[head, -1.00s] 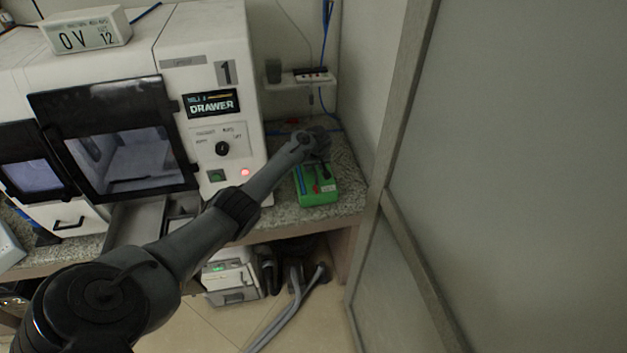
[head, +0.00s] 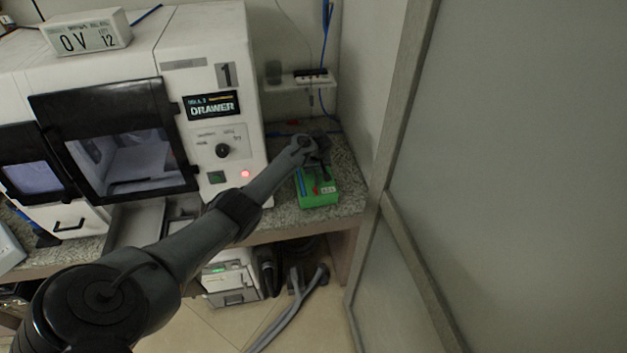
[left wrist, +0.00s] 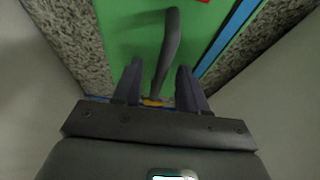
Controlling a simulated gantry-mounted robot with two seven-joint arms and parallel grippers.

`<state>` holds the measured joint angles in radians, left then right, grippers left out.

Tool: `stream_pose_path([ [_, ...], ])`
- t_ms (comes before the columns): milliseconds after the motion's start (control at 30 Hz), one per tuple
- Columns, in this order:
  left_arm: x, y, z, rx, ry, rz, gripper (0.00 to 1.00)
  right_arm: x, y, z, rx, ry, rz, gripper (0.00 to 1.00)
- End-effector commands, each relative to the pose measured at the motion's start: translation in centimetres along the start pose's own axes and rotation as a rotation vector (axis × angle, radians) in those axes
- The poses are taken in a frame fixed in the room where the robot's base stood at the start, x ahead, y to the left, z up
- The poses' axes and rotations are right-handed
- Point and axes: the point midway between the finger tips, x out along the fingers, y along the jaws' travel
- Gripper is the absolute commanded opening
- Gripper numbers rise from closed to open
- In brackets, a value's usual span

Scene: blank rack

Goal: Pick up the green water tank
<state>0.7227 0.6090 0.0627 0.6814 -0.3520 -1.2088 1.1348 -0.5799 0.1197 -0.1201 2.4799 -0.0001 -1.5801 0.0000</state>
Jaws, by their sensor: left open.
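The green water tank (head: 318,196) stands on the granite counter, right of the white machine, in the head view. Its green top (left wrist: 120,35) fills much of the left wrist view, with a dark curved handle (left wrist: 169,50) rising from it. My left gripper (head: 322,168) is just above the tank in the head view and hides its back part. In the left wrist view the left gripper (left wrist: 159,82) is open, its two fingers on either side of the handle's near end. Whether they touch it cannot be told. My right gripper is not in view.
The white machine (head: 205,60) with a drawer label stands close on the left. A wall and a frosted panel (head: 520,150) bound the right. A small shelf (head: 303,79) is behind the tank.

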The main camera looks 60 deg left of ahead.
Motion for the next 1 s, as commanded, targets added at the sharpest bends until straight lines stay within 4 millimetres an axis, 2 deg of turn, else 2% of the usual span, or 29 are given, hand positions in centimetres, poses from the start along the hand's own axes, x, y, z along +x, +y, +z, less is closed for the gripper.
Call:
stream_pose_path([
  [67,0.00,0.01,0.01,0.000,0.000,0.000,0.42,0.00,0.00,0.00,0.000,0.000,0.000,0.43],
  [333,0.00,0.01,0.01,0.000,0.000,0.000,0.01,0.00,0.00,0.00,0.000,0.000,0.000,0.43],
  [1000,0.17,-0.06,0.15,0.001,-0.002,-0.002,0.00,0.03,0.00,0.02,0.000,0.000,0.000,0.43],
])
